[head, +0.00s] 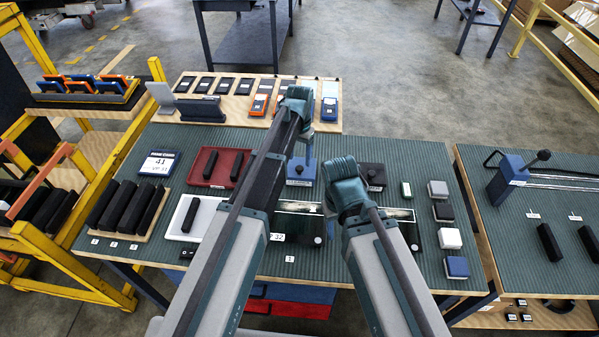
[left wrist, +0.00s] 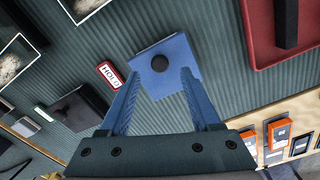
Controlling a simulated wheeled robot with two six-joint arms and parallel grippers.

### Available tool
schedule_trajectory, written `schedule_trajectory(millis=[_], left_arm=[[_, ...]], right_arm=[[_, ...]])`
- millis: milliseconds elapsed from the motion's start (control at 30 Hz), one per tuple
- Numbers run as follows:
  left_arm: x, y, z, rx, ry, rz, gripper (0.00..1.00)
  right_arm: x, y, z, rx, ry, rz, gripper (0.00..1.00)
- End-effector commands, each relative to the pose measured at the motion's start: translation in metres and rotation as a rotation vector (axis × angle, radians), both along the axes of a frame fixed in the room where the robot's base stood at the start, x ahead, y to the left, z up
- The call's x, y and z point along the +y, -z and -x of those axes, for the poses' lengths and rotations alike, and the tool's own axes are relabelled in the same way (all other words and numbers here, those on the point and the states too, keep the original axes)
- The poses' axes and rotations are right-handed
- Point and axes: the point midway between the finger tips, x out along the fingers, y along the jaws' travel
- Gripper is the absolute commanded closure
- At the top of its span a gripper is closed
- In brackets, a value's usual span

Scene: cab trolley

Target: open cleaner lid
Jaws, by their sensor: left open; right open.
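In the left wrist view a blue square box top with a round black knob (left wrist: 160,63) in its middle lies just beyond my fingertips; I take it for the cleaner and its lid. It looks closed. In the head view the blue box (head: 300,171) stands on the bench, partly covered by my left arm. My left gripper (head: 309,150) hangs over it, open and empty. In the left wrist view its blue fingers (left wrist: 161,74) point at the box on both sides of the knob; contact cannot be told. My right gripper (head: 345,188) is to the right and nearer; its fingers are hidden.
A red tray (head: 221,168) and a white tray (head: 177,223) lie left of the box. A black box (head: 372,177) stands to its right, with dark framed panels nearer. A wooden board (head: 190,80) with several devices lies behind.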

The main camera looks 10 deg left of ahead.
Motion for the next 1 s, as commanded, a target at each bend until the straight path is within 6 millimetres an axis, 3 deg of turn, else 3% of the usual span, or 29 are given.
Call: schedule_trajectory(millis=[33,233,633,1000], left_arm=[[0.0,0.015,0.0,0.0,0.0,0.0,0.36],[0.0,0.037,0.0,0.0,0.0,0.0,0.36],[0.0,0.041,0.0,0.0,0.0,0.0,0.36],[0.0,0.041,0.0,0.0,0.0,0.0,1.0]], right_arm=[[0.0,0.015,0.0,0.0,0.0,0.0,0.5],[0.0,0.037,0.0,0.0,0.0,0.0,0.5],[0.0,0.041,0.0,0.0,0.0,0.0,0.5],[0.0,0.041,0.0,0.0,0.0,0.0,0.5]])
